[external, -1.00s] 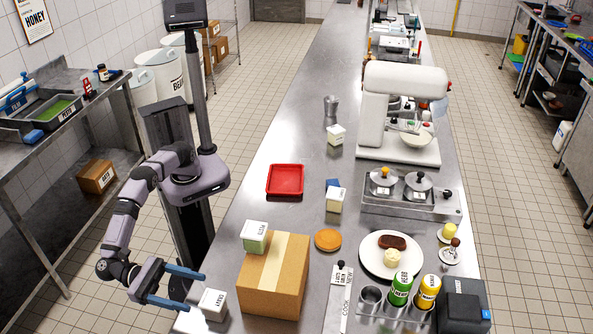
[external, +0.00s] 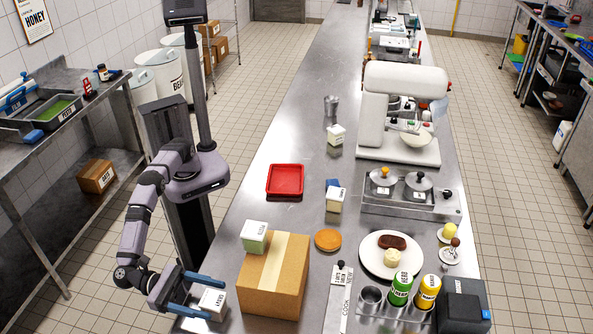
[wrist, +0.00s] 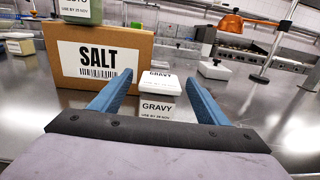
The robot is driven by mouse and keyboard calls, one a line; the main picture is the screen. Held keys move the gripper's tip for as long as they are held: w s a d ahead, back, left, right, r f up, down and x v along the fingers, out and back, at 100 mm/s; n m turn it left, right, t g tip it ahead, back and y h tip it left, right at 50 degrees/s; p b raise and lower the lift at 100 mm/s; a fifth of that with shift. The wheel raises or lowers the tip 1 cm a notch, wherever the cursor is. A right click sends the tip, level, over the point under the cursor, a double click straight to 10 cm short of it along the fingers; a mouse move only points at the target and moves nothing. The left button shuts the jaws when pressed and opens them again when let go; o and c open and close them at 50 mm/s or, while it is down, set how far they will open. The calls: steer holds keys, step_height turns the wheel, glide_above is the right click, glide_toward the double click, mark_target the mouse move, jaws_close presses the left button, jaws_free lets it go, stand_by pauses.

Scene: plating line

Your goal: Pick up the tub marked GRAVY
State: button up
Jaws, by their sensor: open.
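The tub marked GRAVY (wrist: 158,106) is a small white-lidded tub with a printed label, standing upright on the steel counter. In the external view the tub (external: 213,303) is at the counter's near left edge, left of the cardboard box. My gripper (external: 220,300) is open, its blue fingers reaching toward the tub from the left. In the wrist view my gripper (wrist: 158,92) has one finger on each side of the tub, which appears between them with its label facing me. I cannot tell whether either finger touches it.
A cardboard box marked SALT (wrist: 100,62) stands close behind and left of the tub in the wrist view. Another tub (external: 255,237) sits on that box (external: 272,280). A red tray (external: 285,181) lies farther back.

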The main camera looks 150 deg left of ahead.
mark_target(212, 298)
steer(key=shift+x, duration=0.95)
steer(key=c, duration=1.3)
steer(key=shift+o, duration=0.3)
steer(key=shift+r, duration=0.1)
step_height(212, 298, up, 10)
steer(key=shift+b, duration=0.3)
